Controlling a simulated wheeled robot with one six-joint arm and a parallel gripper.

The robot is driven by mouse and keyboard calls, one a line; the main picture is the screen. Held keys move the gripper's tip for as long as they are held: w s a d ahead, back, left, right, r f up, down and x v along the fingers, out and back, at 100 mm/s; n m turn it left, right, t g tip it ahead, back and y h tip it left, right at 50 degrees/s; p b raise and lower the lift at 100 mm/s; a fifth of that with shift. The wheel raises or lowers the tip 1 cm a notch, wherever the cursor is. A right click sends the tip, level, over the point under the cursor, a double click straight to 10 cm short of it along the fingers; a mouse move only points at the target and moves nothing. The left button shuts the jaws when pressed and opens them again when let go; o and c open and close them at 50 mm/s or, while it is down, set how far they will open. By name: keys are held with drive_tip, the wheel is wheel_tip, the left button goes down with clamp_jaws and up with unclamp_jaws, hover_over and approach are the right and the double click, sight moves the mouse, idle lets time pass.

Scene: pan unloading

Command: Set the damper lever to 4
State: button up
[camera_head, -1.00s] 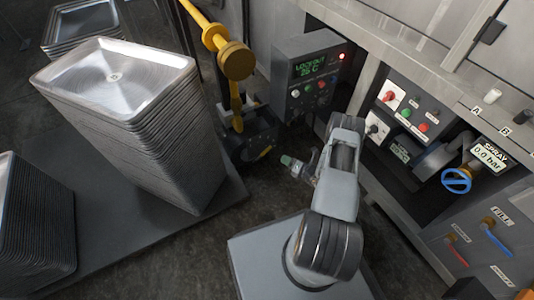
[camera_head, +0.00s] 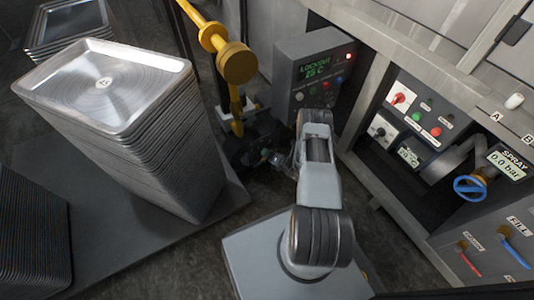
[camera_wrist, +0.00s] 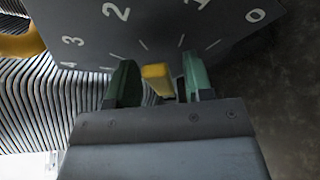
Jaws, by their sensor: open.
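In the wrist view a dark dial plate (camera_wrist: 150,25) carries white numbers 4, 3, 2, 1 and 0 from left to right, with tick marks. The yellow damper lever's end (camera_wrist: 158,80) shows below the ticks, in the picture between those of 2 and 1; its pivot is hidden. My gripper (camera_wrist: 160,84) is open, with one green finger on each side of the lever; I cannot tell whether either touches it. In the head view my gripper (camera_head: 270,158) is small and partly hidden, low beside the yellow pipe, and the lever is not clearly visible.
A tall stack of metal pans (camera_head: 150,120) stands left of the yellow pipe (camera_head: 237,65). A grey control box reading LOCKOUT 25 C (camera_head: 315,70) is behind my arm. A cabinet with switches and a blue valve wheel (camera_head: 470,187) is at right.

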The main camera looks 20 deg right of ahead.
clamp_jaws()
idle(0.5)
